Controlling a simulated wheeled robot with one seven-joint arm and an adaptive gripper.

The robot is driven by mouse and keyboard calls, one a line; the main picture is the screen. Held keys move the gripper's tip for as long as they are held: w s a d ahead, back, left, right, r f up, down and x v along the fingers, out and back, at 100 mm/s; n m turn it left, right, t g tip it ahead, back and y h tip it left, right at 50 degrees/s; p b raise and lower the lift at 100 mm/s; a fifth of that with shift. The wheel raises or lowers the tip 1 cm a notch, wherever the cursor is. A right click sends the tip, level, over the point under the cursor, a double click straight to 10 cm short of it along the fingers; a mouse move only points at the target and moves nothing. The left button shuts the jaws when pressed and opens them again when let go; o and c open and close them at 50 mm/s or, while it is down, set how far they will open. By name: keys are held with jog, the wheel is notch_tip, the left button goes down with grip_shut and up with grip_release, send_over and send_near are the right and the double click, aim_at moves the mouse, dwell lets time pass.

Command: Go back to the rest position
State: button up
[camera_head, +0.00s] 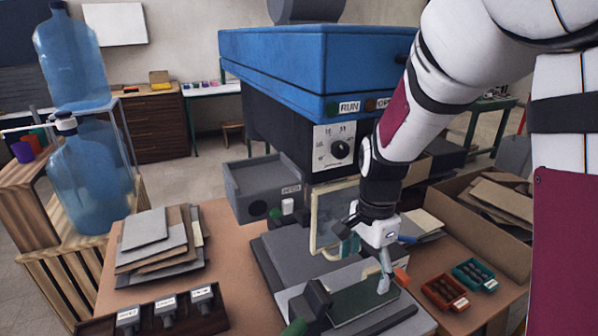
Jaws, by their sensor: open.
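My gripper (386,280) hangs at the end of my arm, pointing down over a dark green plate (355,299) on a grey metal fixture (291,246). The gripper is open. Its fingertips are close to the plate's right part, and I cannot tell whether they touch it. No held object shows between the fingers. A pale framed panel (329,216) stands upright just behind the gripper, partly hidden by it.
A blue-topped machine (270,55) with a dial stands behind the fixture. Stacked sheets (158,243) and a rack of labelled tools (166,311) lie left. Red (443,291) and teal (474,274) trays and a cardboard box (486,232) stand right.

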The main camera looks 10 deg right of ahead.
jog(key=s+r+n+t, duration=0.4)
jog(key=s+r+n, duration=1)
jog(key=s, duration=0.4)
jog(key=shift+s+d+r+t, duration=0.3)
jog(key=shift+s+r, duration=0.05)
jog(key=shift+r, duration=0.3)
